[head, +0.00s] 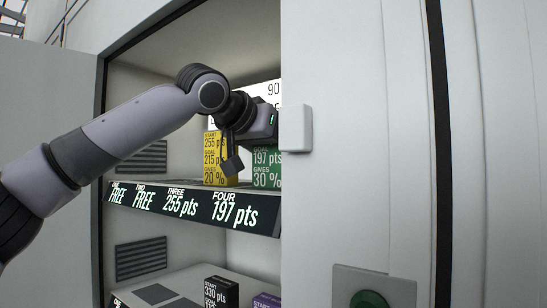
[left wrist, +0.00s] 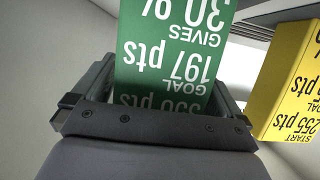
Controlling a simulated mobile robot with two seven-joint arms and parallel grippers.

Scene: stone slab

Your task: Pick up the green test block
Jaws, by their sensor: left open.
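The green test block (head: 267,167) stands upright on the upper shelf, partly hidden by my left gripper (head: 246,148) and the cabinet's right front. In the left wrist view, the green block (left wrist: 172,52) appears upside down, with "197 pts" and "30 %" on its face. My left gripper (left wrist: 160,100) is open, with one jaw on either side of the block's near end in this view. Gaps show between the jaws and the block. I cannot tell how deep the block sits between them. My right gripper is not in view.
A yellow block (head: 213,160) stands just left of the green one; it also shows in the left wrist view (left wrist: 285,80). A white numbered panel (head: 262,93) is behind. A black label strip (head: 190,206) edges the shelf. A black block (head: 221,292) is below.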

